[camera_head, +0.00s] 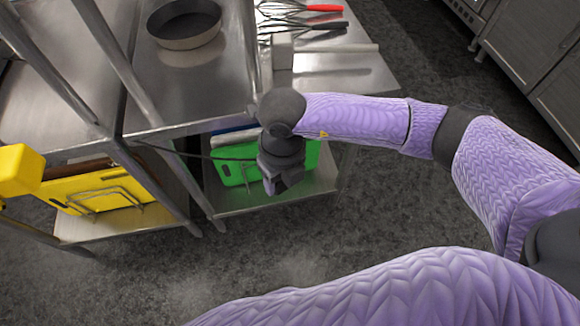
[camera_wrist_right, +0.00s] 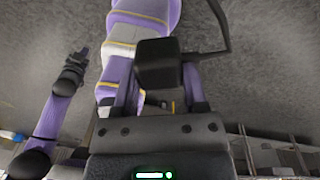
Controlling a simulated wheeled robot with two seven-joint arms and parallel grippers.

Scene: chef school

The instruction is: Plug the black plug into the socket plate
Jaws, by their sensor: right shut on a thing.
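My right gripper (camera_head: 283,183) hangs pointing down in front of the shelf unit, above the lower shelf. In the right wrist view it is shut on the black plug (camera_wrist_right: 158,64), a dark block with a black cable (camera_wrist_right: 222,28) at its side. In the head view the plug is not clearly visible. A thin dark cable (camera_head: 200,155) runs from the left to the gripper. I cannot make out a socket plate with certainty in either view. My left gripper (camera_wrist_right: 76,62) shows small in the wrist view, apart from the plug; its jaws are unclear.
A steel worktop (camera_head: 190,85) holds a round pan (camera_head: 184,22). Whisks (camera_head: 300,24) lie on the counter to its right. A green board (camera_head: 236,174) and a yellow board (camera_head: 95,188) stand in racks below. Metal posts stand at left. The floor in front is clear.

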